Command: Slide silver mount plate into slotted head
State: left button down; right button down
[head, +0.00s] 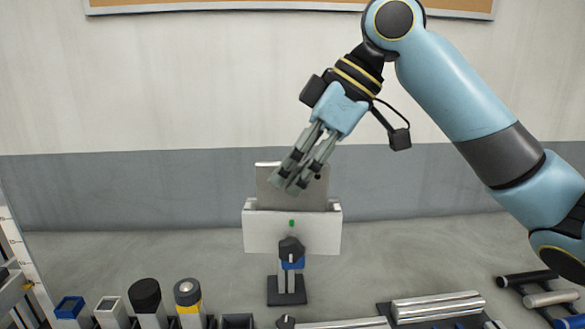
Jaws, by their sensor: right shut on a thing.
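My right gripper (289,184) reaches down from the upper right, its fingers close together. My left gripper is not in view.
Several posts, including a black-capped one (145,296), stand at front left. Silver rods (437,306) lie at front right. The grey surface beside the box is clear.

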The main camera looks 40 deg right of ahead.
jog(key=c, duration=1.6)
grip_release()
jog(key=p+v, duration=0.2)
jog(key=v, duration=0.1)
jog(key=shift+p, duration=0.4)
jog(key=p+v, duration=0.2)
jog(key=shift+s+d+r, duration=0.1)
jog(key=shift+d+r, duration=0.05)
jog(key=shift+r, duration=0.2)
jog(key=shift+s+d+r, duration=0.1)
jog(key=shift+d+r, duration=0.05)
jog(key=shift+d, duration=0.05)
jog(key=shift+v, duration=2.35)
jog(key=shift+a, duration=0.15)
